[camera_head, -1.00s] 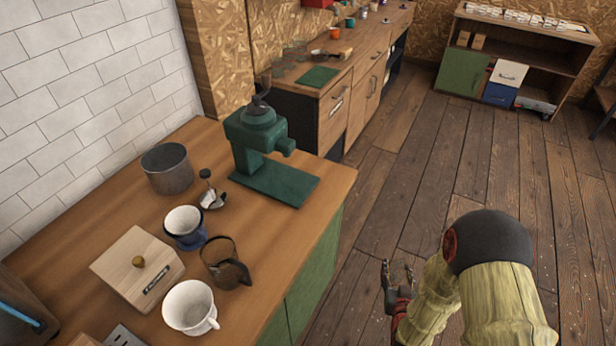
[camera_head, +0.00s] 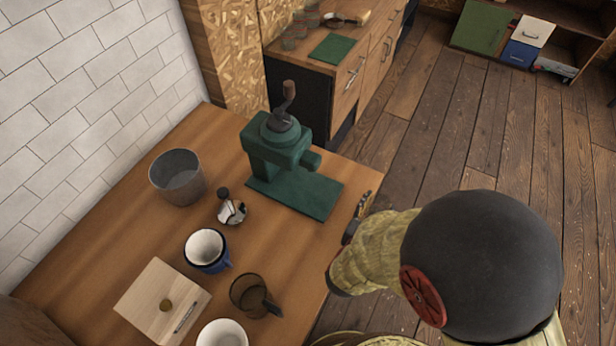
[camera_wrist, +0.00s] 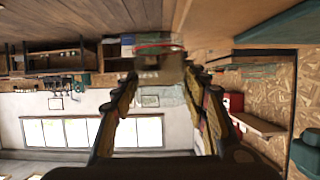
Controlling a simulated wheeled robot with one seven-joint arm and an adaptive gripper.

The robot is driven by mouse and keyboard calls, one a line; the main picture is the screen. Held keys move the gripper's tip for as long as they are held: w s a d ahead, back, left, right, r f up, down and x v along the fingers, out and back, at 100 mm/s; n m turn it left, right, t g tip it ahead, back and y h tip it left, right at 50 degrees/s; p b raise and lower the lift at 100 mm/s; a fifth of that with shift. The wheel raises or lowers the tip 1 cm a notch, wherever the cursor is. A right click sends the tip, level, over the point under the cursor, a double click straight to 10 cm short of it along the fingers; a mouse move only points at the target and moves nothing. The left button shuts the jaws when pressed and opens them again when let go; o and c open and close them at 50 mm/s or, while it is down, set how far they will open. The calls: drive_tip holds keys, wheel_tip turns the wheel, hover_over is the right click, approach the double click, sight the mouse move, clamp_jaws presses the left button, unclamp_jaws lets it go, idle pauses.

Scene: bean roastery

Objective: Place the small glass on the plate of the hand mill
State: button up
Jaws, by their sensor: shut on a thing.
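The green hand mill (camera_head: 278,145) stands on the wooden counter, its flat plate (camera_head: 305,192) reaching right toward the counter edge; the plate looks bare. Green parts of the mill also show at the right of the wrist view (camera_wrist: 306,155). My gripper (camera_head: 362,206) is just right of the plate, seen edge-on and partly covered by my arm. In the wrist view the fingers (camera_wrist: 160,90) are shut on a see-through thing, apparently the small glass (camera_wrist: 158,72). Its outline is faint there, and I cannot make it out in the head view.
On the counter (camera_head: 110,240) left of the mill are a metal canister (camera_head: 178,178), a small metal piece with a dark knob (camera_head: 231,211), a blue-white mug (camera_head: 205,250), a brown glass cup (camera_head: 252,297), a wooden box (camera_head: 160,300) and a white cup (camera_head: 222,334).

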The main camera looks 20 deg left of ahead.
sight(368, 205)
drive_tip(key=a, duration=0.1)
drive_tip(key=s+a+r, duration=0.1)
drive_tip(key=shift+a+r, duration=0.25)
drive_tip(key=shift+a, duration=0.05)
drive_tip(key=a, duration=0.4)
drive_tip(key=w+a+b, duration=0.1)
drive_tip(key=a, duration=0.9)
drive_tip(key=shift+w, duration=0.15)
drive_tip(key=a, duration=0.2)
drive_tip(key=a+f+b, duration=0.1)
drive_tip(key=shift+w+a, duration=0.15)
drive_tip(key=shift+a, duration=0.25)
drive_tip(key=shift+f+b, duration=0.3)
drive_tip(key=shift+b, duration=0.1)
drive_tip(key=shift+d+r, duration=0.1)
drive_tip(key=o, duration=1.2)
drive_tip(key=shift+f, duration=0.2)
drive_tip(key=shift+r, duration=0.1)
